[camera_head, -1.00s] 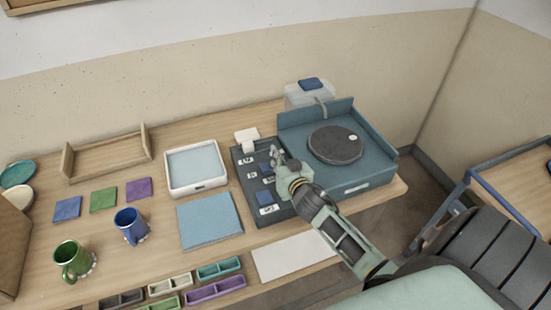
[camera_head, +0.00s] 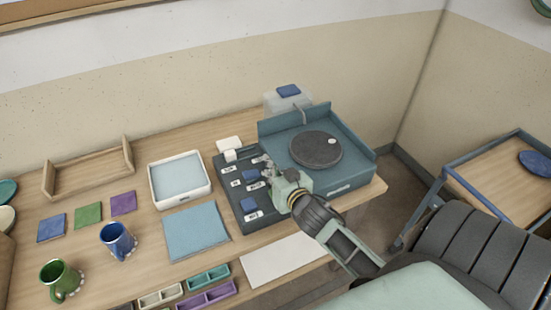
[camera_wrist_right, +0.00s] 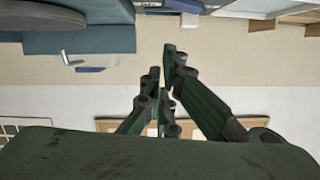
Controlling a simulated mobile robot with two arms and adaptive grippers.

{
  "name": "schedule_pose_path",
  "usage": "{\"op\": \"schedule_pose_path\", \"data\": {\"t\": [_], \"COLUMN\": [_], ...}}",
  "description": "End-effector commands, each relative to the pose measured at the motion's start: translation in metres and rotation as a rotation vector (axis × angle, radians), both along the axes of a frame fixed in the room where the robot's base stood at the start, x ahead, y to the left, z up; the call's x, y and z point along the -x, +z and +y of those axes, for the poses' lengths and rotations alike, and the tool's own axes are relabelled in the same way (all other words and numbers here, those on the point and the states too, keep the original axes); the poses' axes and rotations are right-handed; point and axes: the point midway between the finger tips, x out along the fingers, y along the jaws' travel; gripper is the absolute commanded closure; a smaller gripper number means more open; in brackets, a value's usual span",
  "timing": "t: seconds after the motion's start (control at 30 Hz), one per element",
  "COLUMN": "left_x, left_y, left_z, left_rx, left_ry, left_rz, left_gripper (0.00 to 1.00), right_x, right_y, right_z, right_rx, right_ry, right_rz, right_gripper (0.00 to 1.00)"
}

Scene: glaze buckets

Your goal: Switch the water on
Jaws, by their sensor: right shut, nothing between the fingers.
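The dark control panel (camera_head: 235,208) lies flat on the table, left of the teal wheel unit. It carries blue switches, one near the gripper (camera_head: 251,175) and one nearer the front (camera_head: 249,204), with small white labels too small to read. My right gripper (camera_head: 262,164) is at the panel's right side, close to the upper blue switch; I cannot tell whether it touches anything. Its fingers are together and empty; they also show in the right wrist view (camera_wrist_right: 165,78). A thin grey spout (camera_head: 303,114) stands by the clear tank behind the unit. No water is discernible. My left gripper is out of view.
The teal unit with its dark round wheel (camera_head: 316,149) stands close to the right of my gripper. A clear tank with a blue lid (camera_head: 289,91) is behind. A white basin (camera_head: 181,193), blue mat (camera_head: 196,231) and mugs (camera_head: 118,240) lie left.

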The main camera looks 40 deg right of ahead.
Motion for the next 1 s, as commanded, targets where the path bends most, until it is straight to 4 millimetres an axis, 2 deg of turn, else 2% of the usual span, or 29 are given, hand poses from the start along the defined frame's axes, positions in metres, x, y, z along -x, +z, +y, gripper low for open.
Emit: {"op": "schedule_pose_path", "data": {"t": [0.1, 0.23, 0.87, 1.0], "left_x": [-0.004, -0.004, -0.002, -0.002], "left_y": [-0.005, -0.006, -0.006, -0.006], "left_z": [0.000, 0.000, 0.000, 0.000], "left_rx": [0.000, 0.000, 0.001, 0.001], "left_ry": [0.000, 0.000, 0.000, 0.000], "left_rz": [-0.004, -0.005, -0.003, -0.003], "left_gripper": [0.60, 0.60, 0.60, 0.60], "right_x": [0.015, 0.023, 0.025, 0.033], "right_y": [0.002, 0.005, 0.007, -0.001], "right_z": [0.003, 0.004, 0.004, 0.011], "right_rx": [0.000, 0.000, 0.000, 0.005], "right_ry": [0.000, 0.000, 0.000, -0.009], "right_rz": [0.001, 0.000, 0.000, 0.051], "right_gripper": [1.00, 1.00, 1.00, 1.00]}}
